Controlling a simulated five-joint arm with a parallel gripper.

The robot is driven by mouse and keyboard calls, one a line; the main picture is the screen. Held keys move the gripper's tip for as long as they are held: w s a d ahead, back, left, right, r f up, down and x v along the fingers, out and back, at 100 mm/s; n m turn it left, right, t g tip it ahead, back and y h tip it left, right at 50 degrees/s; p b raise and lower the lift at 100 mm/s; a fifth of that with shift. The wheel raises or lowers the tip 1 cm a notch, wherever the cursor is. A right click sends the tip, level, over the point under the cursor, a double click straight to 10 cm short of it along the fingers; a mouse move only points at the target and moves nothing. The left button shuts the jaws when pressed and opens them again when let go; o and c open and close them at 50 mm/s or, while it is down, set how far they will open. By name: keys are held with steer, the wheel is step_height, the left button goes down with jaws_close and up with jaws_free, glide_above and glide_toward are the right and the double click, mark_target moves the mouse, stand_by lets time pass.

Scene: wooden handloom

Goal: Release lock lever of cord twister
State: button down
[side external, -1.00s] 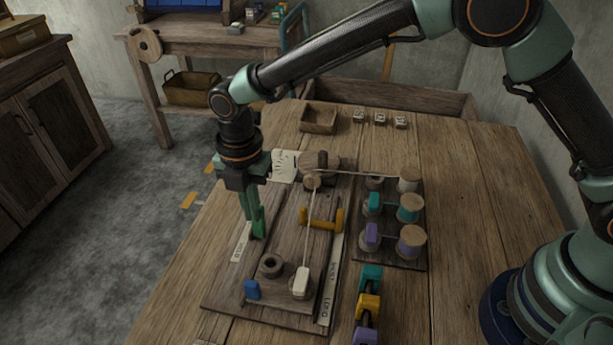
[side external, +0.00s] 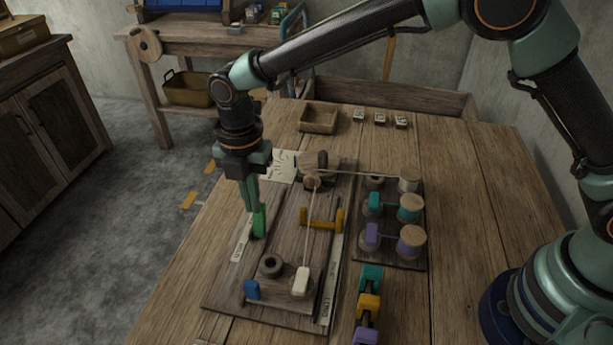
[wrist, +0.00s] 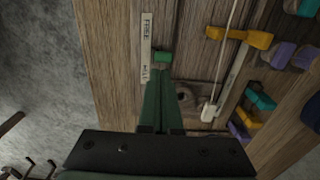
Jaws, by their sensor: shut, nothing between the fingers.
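The cord twister is a wooden board (side external: 285,230) on the table. A bright green lever (side external: 259,222), which looks like the lock lever, stands near its left edge. In the wrist view the green lever (wrist: 162,57) sits beside a pale strip (wrist: 147,45) marked FREE at the top and HOLD lower down, nearer the HOLD end. My gripper (side external: 252,206) points down with its dark green fingers shut and empty, right at the lever. In the wrist view the fingertips (wrist: 162,84) lie just below the lever; I cannot tell whether they touch it.
A yellow handle (side external: 322,219) stands right of the lever. A cord runs from a wooden spool (side external: 315,162) to a white block (side external: 301,281). A blue block (side external: 252,290) and a dark ring (side external: 271,264) are near the front. A bobbin rack (side external: 390,257) stands at right.

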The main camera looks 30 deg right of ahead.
step_height(320, 180, up, 9)
steer(key=w+d, duration=0.1)
steer(key=shift+w+d+r, duration=0.15)
steer(key=shift+w+d, duration=0.05)
steer(key=shift+d, duration=0.05)
stand_by(0.5)
